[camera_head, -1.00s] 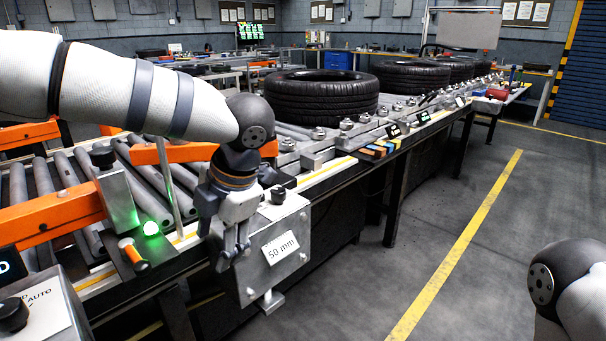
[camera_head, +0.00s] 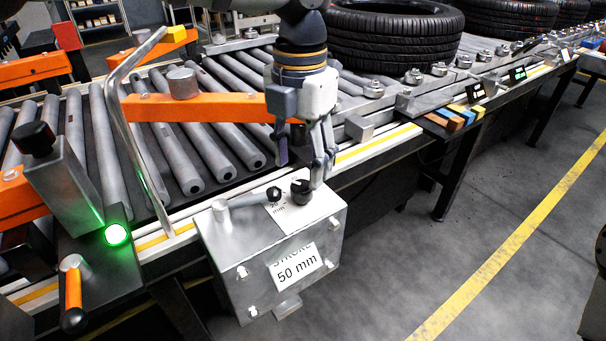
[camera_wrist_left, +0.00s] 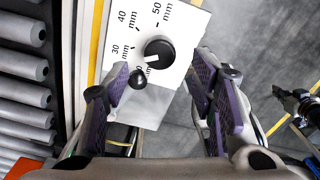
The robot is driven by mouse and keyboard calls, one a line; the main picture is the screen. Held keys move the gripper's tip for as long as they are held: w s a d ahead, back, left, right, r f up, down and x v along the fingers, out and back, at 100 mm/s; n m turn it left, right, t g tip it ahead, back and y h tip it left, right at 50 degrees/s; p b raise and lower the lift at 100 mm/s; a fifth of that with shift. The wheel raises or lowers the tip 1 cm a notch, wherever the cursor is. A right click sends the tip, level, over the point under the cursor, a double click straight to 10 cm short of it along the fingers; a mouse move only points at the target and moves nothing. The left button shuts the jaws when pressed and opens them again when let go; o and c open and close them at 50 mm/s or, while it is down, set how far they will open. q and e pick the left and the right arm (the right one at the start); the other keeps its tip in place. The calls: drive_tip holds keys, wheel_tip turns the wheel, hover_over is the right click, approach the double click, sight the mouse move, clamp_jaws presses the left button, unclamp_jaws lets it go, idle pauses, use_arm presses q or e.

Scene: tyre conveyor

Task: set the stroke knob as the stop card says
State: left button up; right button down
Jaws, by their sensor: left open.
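The stop card (camera_head: 297,267) on the front of the grey metal box (camera_head: 225,240) reads "STROKE 50 mm", its top line partly cut off. The black stroke knob (camera_head: 300,192) is on the box's top. In the wrist view, the knob (camera_wrist_left: 159,52) sits on a white scale plate (camera_wrist_left: 182,30) marked 30, 40 and 50 mm. Its white pointer is turned to the lower left, away from 50 mm, near a partly hidden label. My left gripper (camera_head: 303,168) is open, pointing down just above the knob; contact is not clear. My right gripper seems to show dark at the wrist view's right edge.
A small lever with a black ball (camera_head: 274,194) stands beside the knob. A bent metal rod (camera_head: 128,125) rises left of the box, near a green lamp (camera_head: 116,234) and orange-handled lever (camera_head: 73,295). A tyre (camera_head: 393,40) lies behind on the conveyor. Floor at right is free.

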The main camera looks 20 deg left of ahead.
sight(301, 186)
use_arm(q)
wheel_tip(301, 186, down, 4)
drive_tip(key=shift+f, duration=0.1)
use_arm(e)
drive_tip(key=shift+f, duration=0.15)
use_arm(q)
drive_tip(key=c, duration=1.1)
drive_tip(key=shift+c, duration=0.2)
use_arm(e)
drive_tip(key=shift+w, duration=0.1)
